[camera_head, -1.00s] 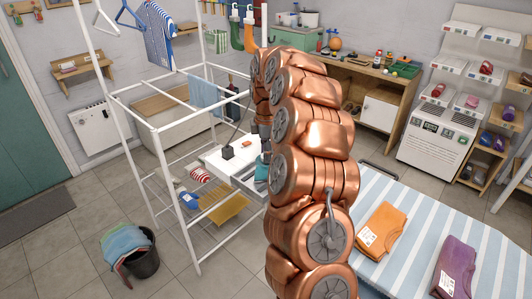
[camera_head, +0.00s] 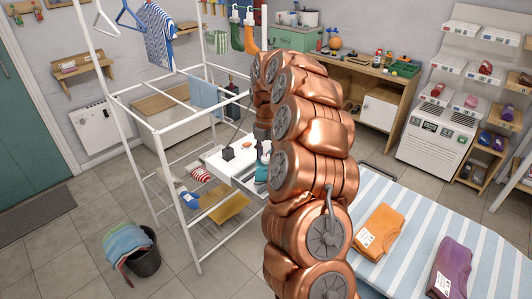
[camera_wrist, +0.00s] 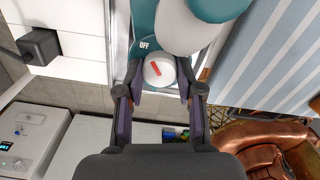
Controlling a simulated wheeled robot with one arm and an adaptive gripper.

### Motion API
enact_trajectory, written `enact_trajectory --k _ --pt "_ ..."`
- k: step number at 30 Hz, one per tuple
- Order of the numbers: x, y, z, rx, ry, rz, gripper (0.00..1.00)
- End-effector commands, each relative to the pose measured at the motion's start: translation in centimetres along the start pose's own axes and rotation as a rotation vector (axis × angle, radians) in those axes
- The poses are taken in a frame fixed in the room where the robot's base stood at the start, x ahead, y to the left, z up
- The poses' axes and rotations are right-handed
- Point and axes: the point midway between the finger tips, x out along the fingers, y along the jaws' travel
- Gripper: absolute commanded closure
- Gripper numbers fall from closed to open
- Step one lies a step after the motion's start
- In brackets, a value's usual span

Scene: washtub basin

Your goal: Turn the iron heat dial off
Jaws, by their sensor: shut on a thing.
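The teal and white iron (camera_wrist: 193,20) fills the top middle of the wrist view. Its round white heat dial (camera_wrist: 159,71) has a red mark that slants up and left. The white OFF label (camera_wrist: 146,44) is printed on the teal body just above and left of the dial. My gripper (camera_wrist: 160,82) has its two dark fingers on either side of the dial, closed on it. In the head view the iron (camera_head: 262,174) shows only partly, on the white shelf behind my copper arm. My fingers are mostly hidden there.
A dark block (camera_wrist: 40,45) stands on the white surface left of the iron. The white drying rack (camera_head: 157,130) frames this shelf. A striped ironing board (camera_head: 420,225) with an orange folded cloth (camera_head: 379,232) and a purple one (camera_head: 453,265) lies to the right.

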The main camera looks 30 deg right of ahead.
Motion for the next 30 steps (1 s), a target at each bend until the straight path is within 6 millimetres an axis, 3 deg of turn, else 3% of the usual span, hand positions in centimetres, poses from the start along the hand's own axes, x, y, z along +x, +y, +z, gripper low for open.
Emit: enact_trajectory --k 10,27,28,30 --pt "-0.05 0.01 -0.03 -0.144 0.001 0.000 0.98" --pt "-0.02 0.02 -0.03 -0.172 0.000 0.000 0.98" --pt "-0.02 0.02 -0.02 -0.172 0.000 0.000 0.60" --pt "-0.01 0.02 -0.02 -0.172 0.000 0.000 0.53"
